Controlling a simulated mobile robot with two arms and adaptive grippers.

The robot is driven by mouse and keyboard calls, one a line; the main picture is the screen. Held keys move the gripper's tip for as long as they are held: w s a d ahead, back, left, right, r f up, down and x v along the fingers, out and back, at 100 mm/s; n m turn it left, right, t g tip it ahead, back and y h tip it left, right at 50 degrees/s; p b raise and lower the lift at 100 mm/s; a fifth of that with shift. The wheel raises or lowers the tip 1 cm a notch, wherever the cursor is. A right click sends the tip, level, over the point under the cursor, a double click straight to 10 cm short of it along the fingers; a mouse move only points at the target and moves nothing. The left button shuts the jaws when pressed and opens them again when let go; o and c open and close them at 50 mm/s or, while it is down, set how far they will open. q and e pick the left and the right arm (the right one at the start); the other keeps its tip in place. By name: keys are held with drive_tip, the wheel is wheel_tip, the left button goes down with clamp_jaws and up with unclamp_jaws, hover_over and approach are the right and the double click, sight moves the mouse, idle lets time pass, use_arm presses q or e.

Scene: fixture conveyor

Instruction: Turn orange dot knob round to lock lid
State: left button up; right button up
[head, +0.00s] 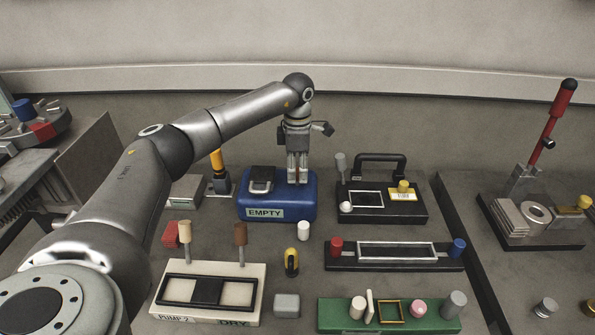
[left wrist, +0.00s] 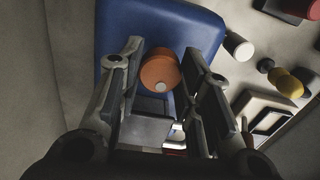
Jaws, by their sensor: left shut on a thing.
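A blue box (head: 290,208) with a label reading EMPTY stands at the middle of the bench. A black block with a metal loop (head: 262,180) sits on its top left. My left gripper (head: 297,178) points straight down over the right part of the box top. Its two fingers are shut on the knob, one on each side. In the head view the fingers mostly hide the knob. My right gripper is in neither view.
A black fixture with an arched handle (head: 380,160) stands close right of the box. A white cylinder (head: 303,230) and a black-and-yellow piece (head: 291,262) stand in front. A cream PUMP 2 panel (head: 255,276) lies front left.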

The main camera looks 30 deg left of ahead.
sight(297, 170)
use_arm(q)
drive_tip(key=shift+w+r+m, duration=0.1)
drive_tip(key=shift+m, duration=1.5)
drive_tip(key=shift+b, duration=0.3)
drive_tip(key=o, duration=1)
wheel_tip(297, 170, up, 12)
